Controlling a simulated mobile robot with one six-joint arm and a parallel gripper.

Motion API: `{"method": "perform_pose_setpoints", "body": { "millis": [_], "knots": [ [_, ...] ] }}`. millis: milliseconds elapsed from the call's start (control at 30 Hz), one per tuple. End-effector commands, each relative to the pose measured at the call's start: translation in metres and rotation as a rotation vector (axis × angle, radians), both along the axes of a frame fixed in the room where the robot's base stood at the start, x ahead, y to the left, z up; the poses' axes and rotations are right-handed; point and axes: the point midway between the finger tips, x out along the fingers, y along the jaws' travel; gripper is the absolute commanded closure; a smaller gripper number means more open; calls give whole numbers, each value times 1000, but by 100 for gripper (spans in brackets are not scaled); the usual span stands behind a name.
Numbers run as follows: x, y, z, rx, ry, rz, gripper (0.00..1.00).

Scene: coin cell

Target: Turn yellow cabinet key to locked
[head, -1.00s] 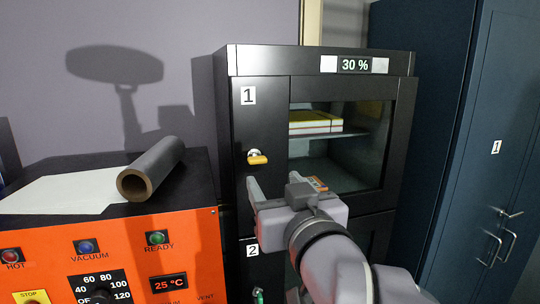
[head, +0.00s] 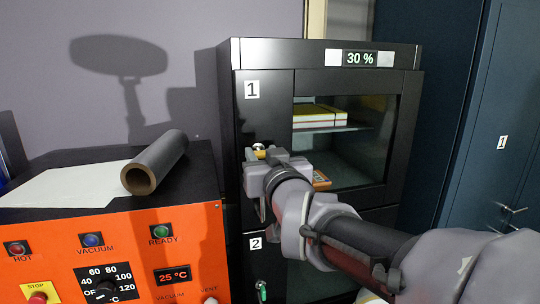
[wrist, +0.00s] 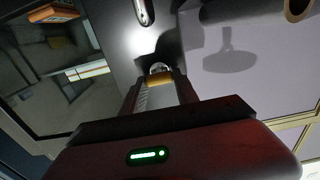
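The yellow cabinet key (head: 260,147) sits in its lock on the black door of compartment 1 (head: 265,112). In the head view my gripper (head: 252,157) is in front of the lock and covers much of the key. In the wrist view the yellow key (wrist: 160,77) shows ahead of my gripper (wrist: 160,84), between the two fingertips. The fingers look apart, one on each side of the key. I cannot tell whether either touches it. The key's turn angle is mostly hidden in the head view.
The cabinet window (head: 345,140) is right of the lock, with boxes (head: 320,115) on a shelf behind it. A green key (head: 262,290) is on door 2 below. An orange machine (head: 125,250) with a dark roll (head: 155,160) stands at left. A blue cabinet (head: 480,130) stands at right.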

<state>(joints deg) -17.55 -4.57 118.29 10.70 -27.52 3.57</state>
Motion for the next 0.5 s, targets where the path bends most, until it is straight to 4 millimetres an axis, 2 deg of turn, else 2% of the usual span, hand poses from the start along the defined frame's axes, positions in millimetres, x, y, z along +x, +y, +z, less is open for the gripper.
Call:
{"method": "perform_pose_setpoints", "body": {
  "millis": [33, 100, 133, 500],
  "knots": [
    [0, 0, 0, 0, 0, 0, 83],
    [0, 0, 0, 0, 0, 0, 97],
    [0, 0, 0, 0, 0, 0, 100],
    [0, 0, -4, 72, 20, 0, 100]
  ]
}}
